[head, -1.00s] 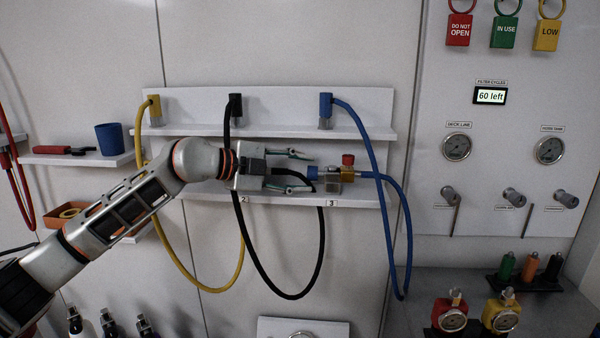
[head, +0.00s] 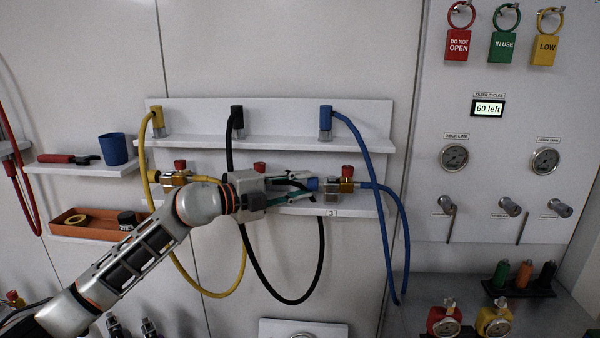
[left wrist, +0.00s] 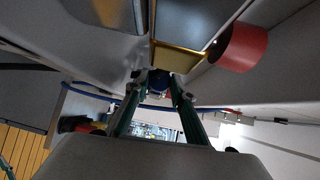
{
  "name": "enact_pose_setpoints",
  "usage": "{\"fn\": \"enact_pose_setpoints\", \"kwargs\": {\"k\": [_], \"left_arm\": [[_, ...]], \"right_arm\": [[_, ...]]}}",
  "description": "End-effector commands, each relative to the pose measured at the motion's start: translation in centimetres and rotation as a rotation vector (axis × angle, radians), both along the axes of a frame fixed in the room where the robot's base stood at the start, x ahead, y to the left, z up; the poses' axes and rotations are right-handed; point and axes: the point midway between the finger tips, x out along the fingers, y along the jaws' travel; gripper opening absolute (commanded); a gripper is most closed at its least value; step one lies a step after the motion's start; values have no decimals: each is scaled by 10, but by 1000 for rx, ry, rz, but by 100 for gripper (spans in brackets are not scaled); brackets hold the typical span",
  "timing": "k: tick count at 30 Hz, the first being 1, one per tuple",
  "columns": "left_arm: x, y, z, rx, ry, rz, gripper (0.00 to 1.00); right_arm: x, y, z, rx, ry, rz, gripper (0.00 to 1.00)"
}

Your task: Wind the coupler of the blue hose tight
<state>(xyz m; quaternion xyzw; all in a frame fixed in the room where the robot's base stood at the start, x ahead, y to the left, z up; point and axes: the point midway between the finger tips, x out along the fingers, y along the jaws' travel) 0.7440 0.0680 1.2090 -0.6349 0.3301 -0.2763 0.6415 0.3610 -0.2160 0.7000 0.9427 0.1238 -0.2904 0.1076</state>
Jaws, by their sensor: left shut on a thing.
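The blue hose (head: 372,150) hangs from a blue fitting (head: 325,116) on the upper shelf, loops down, and comes back up to the right side of a brass and metal valve block (head: 345,186) with a red cap, above label 3. A blue coupler (head: 313,184) sits at the left side of this block. My left gripper (head: 306,184) reaches in from the left and is shut on the blue coupler. In the left wrist view, the fingertips (left wrist: 160,82) close around the dark blue coupler (left wrist: 159,80), just under the brass edge.
A black hose (head: 246,262) hangs behind my left gripper, and a yellow hose (head: 200,290) loops to its left. The upper shelf (head: 280,141) runs above the gripper. A panel with gauges (head: 454,157) stands right.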

Motion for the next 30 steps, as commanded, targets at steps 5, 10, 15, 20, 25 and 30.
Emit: {"fn": "enact_pose_setpoints", "kwargs": {"k": [5, 10, 15, 20, 25, 30], "left_arm": [[-1, 0, -5, -6, -108, 2, 2], [0, 0, -5, -3, -151, 4, 2], [0, 0, -4, -2, -153, 4, 2], [0, 0, -4, -1, -152, 4, 34], [0, 1, -5, -1, -151, 4, 41], [0, 1, -6, 0, -148, 4, 41]], "right_arm": [[-7, -6, -15, -7, 26, -13, 37], [-4, 10, -8, 15, 5, 7, 37], [3, 17, 5, 27, -20, 14, 37], [3, 15, 4, 24, -20, 15, 37], [2, 12, 0, 18, -12, 13, 37], [1, 10, -2, 15, -8, 12, 37]]}}
